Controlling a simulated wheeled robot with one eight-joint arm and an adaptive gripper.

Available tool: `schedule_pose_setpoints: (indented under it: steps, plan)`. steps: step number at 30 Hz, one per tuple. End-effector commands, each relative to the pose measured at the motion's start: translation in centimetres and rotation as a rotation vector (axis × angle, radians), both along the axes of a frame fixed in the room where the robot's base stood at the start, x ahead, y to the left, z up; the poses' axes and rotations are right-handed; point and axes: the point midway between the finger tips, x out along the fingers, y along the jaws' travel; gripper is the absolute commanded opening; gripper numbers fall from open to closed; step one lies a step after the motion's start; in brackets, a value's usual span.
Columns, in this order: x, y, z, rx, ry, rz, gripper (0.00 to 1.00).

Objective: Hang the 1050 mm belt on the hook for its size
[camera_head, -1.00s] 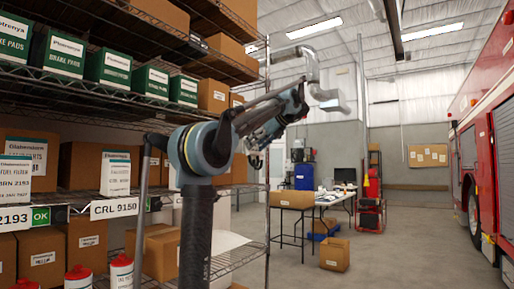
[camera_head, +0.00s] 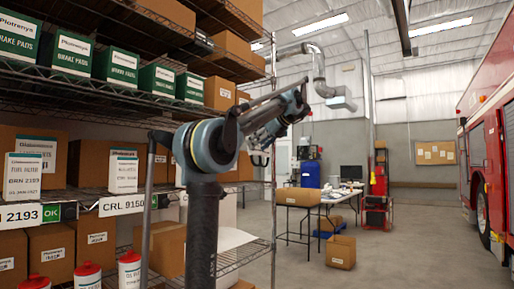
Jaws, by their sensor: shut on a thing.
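My arm rises from the lower middle, bends at a grey-blue joint and reaches up and to the right in front of the shelving. My gripper (camera_head: 259,158) seems to be the small dark part below the forearm, mostly hidden behind my own arm. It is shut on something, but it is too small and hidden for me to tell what. I cannot make out the 1050 mm belt or any belt hook in this view.
Wire shelving (camera_head: 92,189) with boxes and bottles fills the left, close to my arm. A red truck (camera_head: 482,150) stands at the right. A work table (camera_head: 330,200) and a carton on the floor (camera_head: 340,252) are farther back. The floor between is clear.

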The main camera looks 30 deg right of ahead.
Motion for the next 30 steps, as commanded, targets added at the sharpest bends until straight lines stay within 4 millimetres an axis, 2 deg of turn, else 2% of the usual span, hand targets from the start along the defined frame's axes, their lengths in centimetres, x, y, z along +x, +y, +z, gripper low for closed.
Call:
schedule_pose_setpoints:
  steps: [8, 9, 12, 24, 30]
  plan:
    - [0.0, 0.0, 0.0, 0.0, 0.0, 0.0, 0.35]
    - [0.0, 0.0, 0.0, 0.0, 0.0, 0.0, 0.68]
    - [0.0, 0.0, 0.0, 0.0, 0.0, 0.0, 0.86]
    - [-0.1, 0.0, 0.1, 0.0, 0.0, 0.0, 0.86]
    - [-1.5, -0.7, 1.2, 0.001, 0.0, -0.002, 0.86]
